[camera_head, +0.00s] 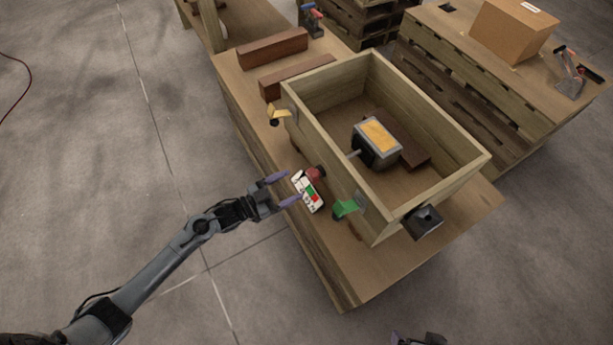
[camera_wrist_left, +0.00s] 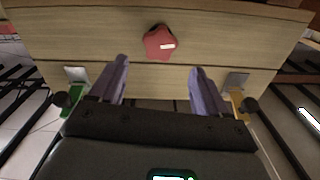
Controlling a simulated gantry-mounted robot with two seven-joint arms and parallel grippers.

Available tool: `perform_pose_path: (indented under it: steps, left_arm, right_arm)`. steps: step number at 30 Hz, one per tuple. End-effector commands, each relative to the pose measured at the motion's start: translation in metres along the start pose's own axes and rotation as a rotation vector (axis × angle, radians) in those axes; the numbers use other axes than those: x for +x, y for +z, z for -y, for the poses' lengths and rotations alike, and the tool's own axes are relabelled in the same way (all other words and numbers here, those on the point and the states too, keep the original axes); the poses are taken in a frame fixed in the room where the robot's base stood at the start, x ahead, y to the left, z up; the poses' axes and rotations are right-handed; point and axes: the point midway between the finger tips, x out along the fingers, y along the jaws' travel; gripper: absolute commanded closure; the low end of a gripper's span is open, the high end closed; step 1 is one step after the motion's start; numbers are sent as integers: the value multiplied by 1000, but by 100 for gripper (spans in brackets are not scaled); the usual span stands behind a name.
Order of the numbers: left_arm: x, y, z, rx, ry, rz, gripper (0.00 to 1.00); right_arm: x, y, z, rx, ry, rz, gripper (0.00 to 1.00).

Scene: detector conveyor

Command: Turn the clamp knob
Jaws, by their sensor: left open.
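The red clamp knob (camera_head: 316,173) sits on the near side of the wooden box (camera_head: 308,116). In the left wrist view the knob (camera_wrist_left: 159,42) is a lobed red shape with a white mark, on the wooden face. My left gripper (camera_head: 283,190) is open and empty, pointing at the knob's side of the box. In the left wrist view its two purple fingers (camera_wrist_left: 158,68) are spread apart, with the knob beyond their tips and between them sideways; I see no contact. A dark part at the bottom edge of the head view may be my right gripper.
A white panel with green and red patches (camera_head: 307,192) is beside the knob. A green bracket (camera_head: 346,208) and a yellow bracket (camera_head: 277,114) flank it. A grey device (camera_head: 361,135) stands inside the box.

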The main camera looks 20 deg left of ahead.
Motion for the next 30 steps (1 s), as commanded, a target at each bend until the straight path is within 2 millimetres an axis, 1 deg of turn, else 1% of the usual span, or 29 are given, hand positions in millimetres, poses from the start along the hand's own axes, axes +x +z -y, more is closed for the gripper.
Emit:
perform_pose_path:
  steps: [9,15,21,30]
  left_arm:
    - [51,3,-1,1,0,0,24]
    - [77,2,-1,1,0,1,24]
    - [89,2,-1,2,1,3,24]
    - [91,1,-1,2,1,4,24]
  right_arm:
    - [18,6,-3,-14,11,-2,0]
    - [26,9,-2,-14,11,-1,0]
    - [30,10,-2,-13,10,-1,0]
    - [30,9,0,-7,5,-2,0]
